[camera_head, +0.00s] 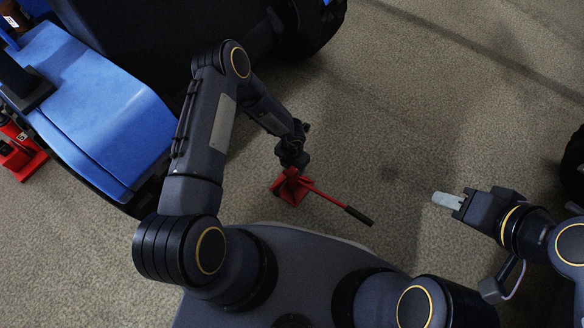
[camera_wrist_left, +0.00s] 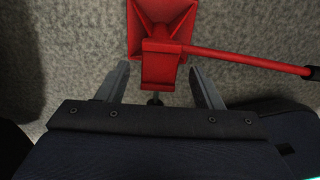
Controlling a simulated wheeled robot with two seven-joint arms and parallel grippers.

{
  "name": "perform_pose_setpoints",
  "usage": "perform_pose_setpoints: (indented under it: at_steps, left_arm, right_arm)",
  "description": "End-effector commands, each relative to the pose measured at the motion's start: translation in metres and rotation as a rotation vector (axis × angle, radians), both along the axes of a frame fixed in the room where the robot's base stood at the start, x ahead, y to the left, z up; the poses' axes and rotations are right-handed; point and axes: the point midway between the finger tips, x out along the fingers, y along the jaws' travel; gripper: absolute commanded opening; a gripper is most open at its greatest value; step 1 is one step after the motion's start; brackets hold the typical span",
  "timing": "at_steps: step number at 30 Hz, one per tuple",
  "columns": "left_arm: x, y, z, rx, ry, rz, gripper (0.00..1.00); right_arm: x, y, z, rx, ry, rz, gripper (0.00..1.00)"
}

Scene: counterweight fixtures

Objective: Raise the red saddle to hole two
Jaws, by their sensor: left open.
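A red stand (camera_head: 292,188) with a flared base sits on the floor below my left gripper (camera_head: 298,165). A long red lever with a black handle reaches from it to the right. In the left wrist view, the stand's raised red block (camera_wrist_left: 160,66), which looks like the saddle, lies between the fingertips of my left gripper (camera_wrist_left: 160,78). The fingers are open, with visible gaps on both sides. No holes can be made out. My right gripper (camera_head: 447,200) is away to the right, over bare floor, and its finger gap cannot be seen.
A blue-panelled machine (camera_head: 85,105) with a dark body stands at the left and back. Another red stand (camera_head: 18,155) is at the far left edge. A dark wheel (camera_head: 574,160) shows at the right edge. The carpeted floor (camera_head: 440,90) between is clear.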

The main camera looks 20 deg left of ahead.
Motion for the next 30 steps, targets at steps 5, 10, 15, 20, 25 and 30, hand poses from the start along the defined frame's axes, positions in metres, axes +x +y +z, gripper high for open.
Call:
perform_pose_setpoints:
  at_steps: [5, 10, 15, 20, 25, 30]
  left_arm:
    - [0.0008, 0.0001, -0.0103, 0.0, -0.002, -0.001, 0.6]
    - [0.0007, 0.0002, -0.0101, 0.0, -0.002, -0.001, 0.6]
    - [0.0006, 0.0002, -0.01, -0.001, -0.002, -0.001, 0.46]
    - [0.0005, 0.0002, -0.01, -0.001, -0.002, -0.001, 0.25]
    - [0.0005, 0.0002, -0.01, -0.001, -0.002, -0.001, 0.02]
    - [0.0006, 0.0002, -0.005, -0.001, -0.002, -0.001, 0.0]
  right_arm:
    - [0.0, 0.0, -0.0048, 0.0, 0.0, 0.0, 0.36]
    - [0.0, 0.0, -0.0043, 0.0, 0.0, 0.0, 0.36]
    - [0.0, 0.0, -0.0043, 0.0, 0.0, 0.0, 0.36]
    - [0.0, 0.0, -0.0043, 0.0, 0.0, 0.0, 0.36]
    - [0.0, 0.0, -0.0043, 0.0, 0.0, 0.0, 0.36]
    - [0.0, 0.0, -0.0001, 0.0, 0.0, 0.0, 0.36]
